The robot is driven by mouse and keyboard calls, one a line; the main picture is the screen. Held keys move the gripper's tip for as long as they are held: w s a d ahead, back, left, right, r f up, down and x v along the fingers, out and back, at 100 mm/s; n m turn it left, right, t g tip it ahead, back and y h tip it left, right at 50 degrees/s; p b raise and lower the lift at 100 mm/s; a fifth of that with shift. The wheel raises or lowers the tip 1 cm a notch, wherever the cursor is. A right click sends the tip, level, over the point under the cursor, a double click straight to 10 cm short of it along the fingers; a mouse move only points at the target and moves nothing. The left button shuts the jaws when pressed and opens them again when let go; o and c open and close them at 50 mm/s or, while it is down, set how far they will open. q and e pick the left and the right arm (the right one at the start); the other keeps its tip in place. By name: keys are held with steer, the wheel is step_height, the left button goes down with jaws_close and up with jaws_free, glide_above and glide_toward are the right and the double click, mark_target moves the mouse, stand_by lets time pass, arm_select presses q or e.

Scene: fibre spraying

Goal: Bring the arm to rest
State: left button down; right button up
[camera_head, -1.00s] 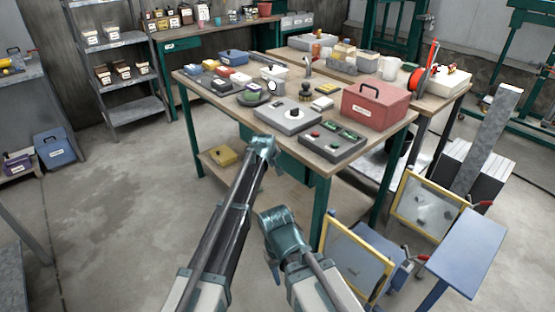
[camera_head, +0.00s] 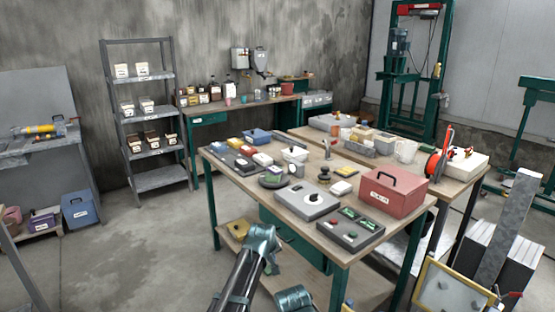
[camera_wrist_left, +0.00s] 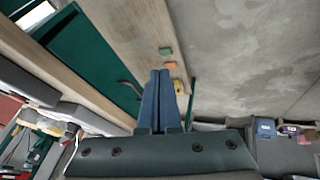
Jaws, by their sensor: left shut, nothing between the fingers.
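My left gripper (camera_wrist_left: 160,76) shows in the left wrist view with its two blue-grey fingers together and nothing between them. In the head view my left arm (camera_head: 258,245) rises from the bottom edge, in front of the worktable's near side. A part of my right arm (camera_head: 294,298) shows at the bottom edge to its right. I cannot make out either gripper in the head view. The right gripper is out of sight.
A green-legged worktable (camera_head: 222,170) carries boxes, a red case (camera_head: 392,190) and control panels. A yellow-framed screen (camera_head: 449,290) stands at the lower right. A shelf rack (camera_head: 155,181) stands behind at left. Floor (camera_head: 130,255) on the left is clear.

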arm_select(q)
steer(key=s+a+f+m+g, duration=0.1)
steer(key=s+a+m+g, duration=0.1)
steer(key=s+a, duration=0.5)
steer(key=s+a+f+m+g+y, duration=0.1)
steer(key=s+a, duration=0.2)
steer(key=s, duration=0.9)
steer(key=s+a+f+m+g, duration=0.1)
steer(key=s+a+m+g, duration=0.1)
steer(key=s+a, duration=0.55)
steer(key=s+d+r+m+p, duration=0.1)
steer(key=s+d+r+p, duration=0.1)
steer(key=d, duration=0.4)
steer(key=s+d+r+m+g+y+p, duration=0.1)
steer(key=s+d+r+m, duration=0.1)
steer(key=s+d, duration=0.3)
steer(key=shift+d+m+p, duration=0.3)
steer(key=shift+d+p, duration=0.05)
steer(key=shift+d, duration=0.55)
